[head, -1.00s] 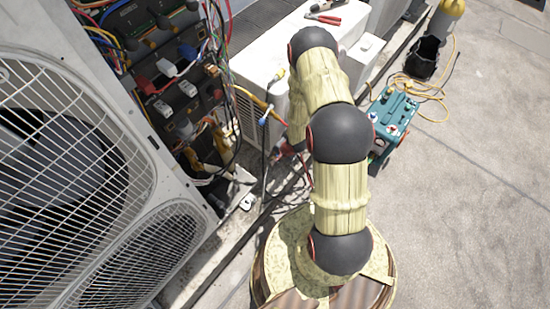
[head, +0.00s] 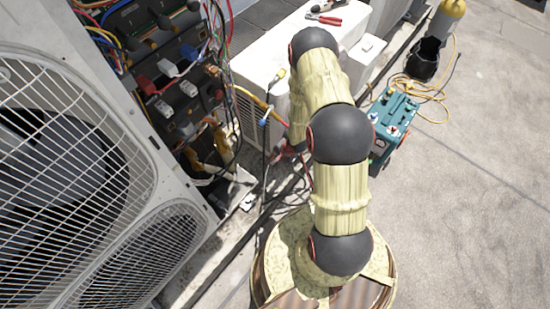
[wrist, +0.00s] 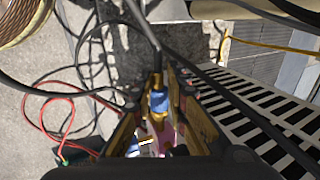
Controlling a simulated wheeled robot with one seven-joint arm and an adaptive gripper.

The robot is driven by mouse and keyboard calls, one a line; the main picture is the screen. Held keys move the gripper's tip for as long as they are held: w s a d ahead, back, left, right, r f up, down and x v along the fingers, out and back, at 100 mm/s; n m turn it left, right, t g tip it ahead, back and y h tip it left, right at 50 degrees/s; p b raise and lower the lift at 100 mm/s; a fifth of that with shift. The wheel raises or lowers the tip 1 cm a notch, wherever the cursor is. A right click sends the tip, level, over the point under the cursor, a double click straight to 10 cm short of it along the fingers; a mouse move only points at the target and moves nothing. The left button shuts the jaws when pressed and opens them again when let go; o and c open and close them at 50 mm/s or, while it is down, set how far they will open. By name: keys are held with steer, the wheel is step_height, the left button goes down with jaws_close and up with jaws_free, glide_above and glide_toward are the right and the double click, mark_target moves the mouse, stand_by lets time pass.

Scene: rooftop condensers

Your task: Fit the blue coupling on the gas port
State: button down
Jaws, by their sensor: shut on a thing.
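In the wrist view, a blue coupling (wrist: 158,103) on the end of a black hose sits between the fingers of my gripper (wrist: 158,112), which is shut on it. Small brass and pinkish parts show just below it, partly hidden by the fingers. I cannot make out the gas port or whether the coupling touches it. In the head view, a blue fitting (head: 264,122) shows on a dark hose left of my arm. I cannot tell if it is the same coupling. My gripper is mostly hidden behind my arm there.
A large condenser (head: 100,185) with fan grilles and an open wiring panel (head: 175,90) stands at left. A white unit (head: 262,50) carries red pliers (head: 325,19). A teal machine (head: 390,130) stands at right. Loose hoses cross the wrist view.

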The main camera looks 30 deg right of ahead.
steer(key=shift+s+a+f, duration=0.25)
steer(key=shift+s+a, duration=0.1)
steer(key=shift+s, duration=0.35)
steer(key=shift+s+a+r, duration=0.1)
steer(key=shift+s+a, duration=0.05)
steer(key=shift+a, duration=0.85)
steer(key=shift+s+a+r, duration=0.1)
steer(key=shift+s+a, duration=0.05)
steer(key=shift+a, duration=0.8)
steer(key=c, duration=2.3)
jaws_free()
steer(key=shift+c, duration=0.2)
jaws_close()
